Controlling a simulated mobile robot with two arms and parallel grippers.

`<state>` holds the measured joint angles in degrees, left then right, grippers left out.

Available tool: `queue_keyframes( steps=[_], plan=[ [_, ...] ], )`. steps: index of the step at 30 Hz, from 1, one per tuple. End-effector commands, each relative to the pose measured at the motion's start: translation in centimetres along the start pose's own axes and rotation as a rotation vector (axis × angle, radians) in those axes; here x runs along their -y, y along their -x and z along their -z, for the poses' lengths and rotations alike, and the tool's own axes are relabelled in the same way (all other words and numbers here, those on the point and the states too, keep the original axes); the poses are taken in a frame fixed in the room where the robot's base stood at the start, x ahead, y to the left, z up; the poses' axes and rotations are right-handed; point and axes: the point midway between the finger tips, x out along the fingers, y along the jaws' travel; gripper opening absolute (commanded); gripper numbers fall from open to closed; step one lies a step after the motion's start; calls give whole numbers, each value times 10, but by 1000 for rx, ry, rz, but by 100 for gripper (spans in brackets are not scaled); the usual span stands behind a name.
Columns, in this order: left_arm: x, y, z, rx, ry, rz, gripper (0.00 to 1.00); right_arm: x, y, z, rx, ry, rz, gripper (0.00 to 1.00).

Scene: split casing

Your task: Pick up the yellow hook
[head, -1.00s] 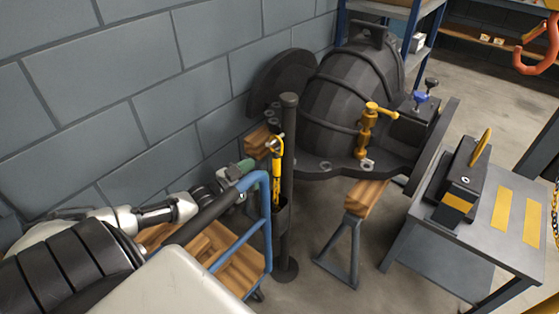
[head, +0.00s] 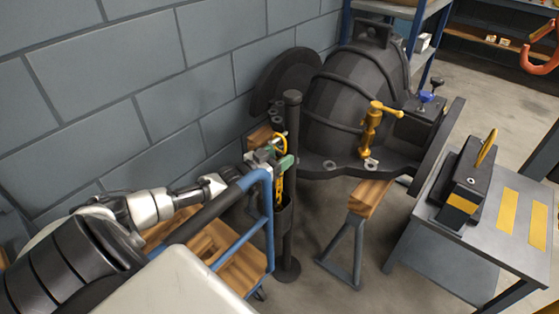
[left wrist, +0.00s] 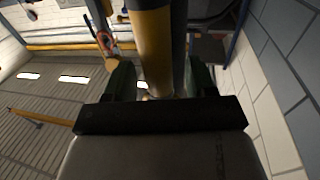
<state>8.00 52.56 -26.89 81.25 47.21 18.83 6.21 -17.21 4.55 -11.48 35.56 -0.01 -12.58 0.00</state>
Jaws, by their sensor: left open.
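The yellow hook (head: 279,188) stands upright in a dark holder (head: 284,216) on the black post, with a curved yellow top and its lower end hidden in the holder. My left gripper (head: 274,160) is at its upper part, with green fingers on either side. In the left wrist view, a thick yellow shaft (left wrist: 152,45) runs between the two green fingers of the left gripper (left wrist: 160,82). The gripper is open, and whether either finger touches the shaft is hard to tell. My right gripper is out of view.
The black post (head: 291,185) stands right beside the gripper. A blue-railed cart (head: 268,215) with wood is below my left arm. A dark ribbed casing (head: 350,95) with a yellow clamp (head: 372,125) stands behind. A grey table (head: 475,245) is at right.

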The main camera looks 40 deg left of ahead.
Motion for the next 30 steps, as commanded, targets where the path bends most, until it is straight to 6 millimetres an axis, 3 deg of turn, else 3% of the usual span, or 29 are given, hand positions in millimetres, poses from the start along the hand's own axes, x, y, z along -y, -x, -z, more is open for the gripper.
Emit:
queue_keyframes(
  steps=[3, 14, 30],
  plan=[
    [0, 0, 0, 0, 0, 0, 56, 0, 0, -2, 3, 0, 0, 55],
    [0, 0, 0, 0, 0, 0, 1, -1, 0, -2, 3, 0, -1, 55],
    [-1, -3, 13, -1, 0, 0, 0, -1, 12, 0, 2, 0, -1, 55]
  ],
)
